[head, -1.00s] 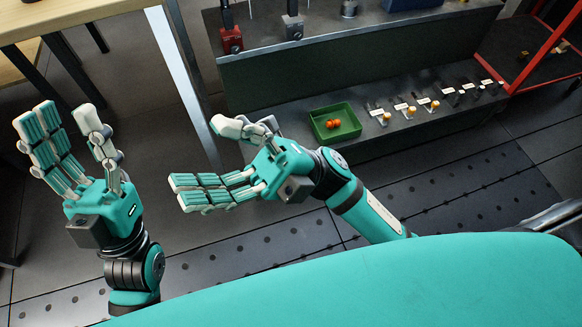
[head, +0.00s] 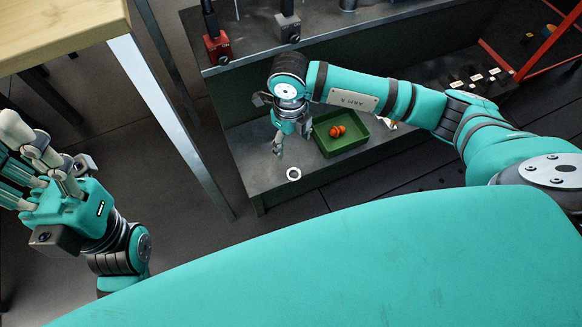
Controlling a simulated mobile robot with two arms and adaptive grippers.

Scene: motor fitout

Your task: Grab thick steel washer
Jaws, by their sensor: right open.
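A thick steel washer (head: 293,180), a pale ring with a dark hole, lies flat near the front edge of the low shelf (head: 262,187) in the head view. My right gripper (head: 279,148) is open and points down over the shelf, just behind and left of the washer. Its fingers are small and partly hidden by its own wrist. They look apart from the washer. My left gripper (head: 40,165) is open and empty at the left edge, away from the shelf, with some fingertips out of frame.
A green tray (head: 349,151) with orange pieces (head: 337,131) sits right of my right gripper. A red tool block (head: 216,47) and a grey one (head: 288,27) stand on the upper shelf. A wooden table (head: 60,32) with a metal leg (head: 165,118) is at the left.

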